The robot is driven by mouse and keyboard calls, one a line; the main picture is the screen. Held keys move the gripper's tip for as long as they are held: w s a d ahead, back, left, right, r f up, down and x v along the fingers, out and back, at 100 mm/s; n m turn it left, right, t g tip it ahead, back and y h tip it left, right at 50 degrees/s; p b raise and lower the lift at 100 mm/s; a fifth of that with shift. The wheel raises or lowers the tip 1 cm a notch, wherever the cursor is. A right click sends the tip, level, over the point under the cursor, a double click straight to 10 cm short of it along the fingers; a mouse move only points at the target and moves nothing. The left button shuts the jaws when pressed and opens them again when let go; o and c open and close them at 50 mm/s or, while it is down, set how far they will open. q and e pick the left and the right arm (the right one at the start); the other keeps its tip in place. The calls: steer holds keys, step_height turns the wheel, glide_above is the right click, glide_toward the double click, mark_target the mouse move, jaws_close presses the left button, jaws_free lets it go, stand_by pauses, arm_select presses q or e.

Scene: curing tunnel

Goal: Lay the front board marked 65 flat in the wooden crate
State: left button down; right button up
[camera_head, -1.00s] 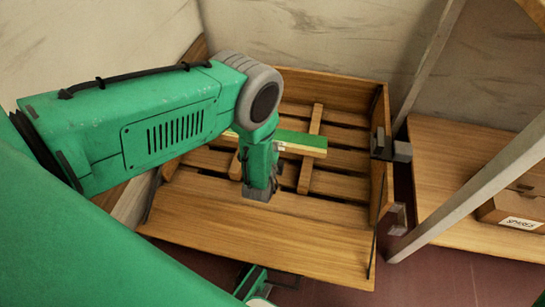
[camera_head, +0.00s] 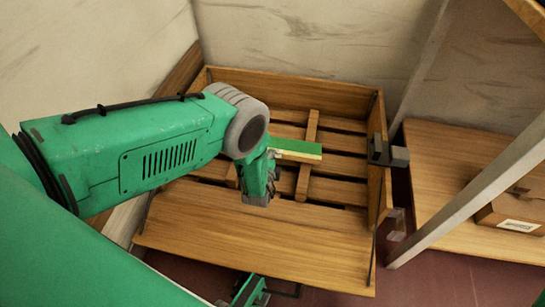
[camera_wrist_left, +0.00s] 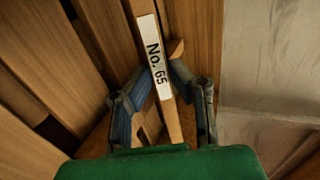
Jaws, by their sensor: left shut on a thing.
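The front board (camera_head: 298,150) shows a green face and a pale edge in the head view. Its left part is hidden behind my gripper. In the left wrist view the board's edge (camera_wrist_left: 172,122) carries a white label reading "No. 65". My left gripper (camera_head: 258,192) is shut on the board, with its fingers (camera_wrist_left: 158,92) on either side of it in the wrist view. The wooden crate (camera_head: 300,82) has a slatted floor, and the board is over that floor. I cannot tell whether the board touches the slats. My right gripper does not show.
A crosswise wooden strip (camera_head: 310,127) lies on the crate's slats. A dark bracket (camera_head: 388,153) is at the crate's right wall. A slanted metal post (camera_head: 470,190) stands in front of a wooden shelf (camera_head: 430,150) holding a cardboard box (camera_head: 515,212). Walls close off the back.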

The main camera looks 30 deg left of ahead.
arm_select(q)
steer(key=shift+f, duration=0.4)
stand_by(0.4)
steer(key=c, duration=1.4)
jaws_free()
steer(key=shift+s, duration=0.1)
steer(key=v, duration=1.2)
steer(key=shift+d+f, duration=0.1)
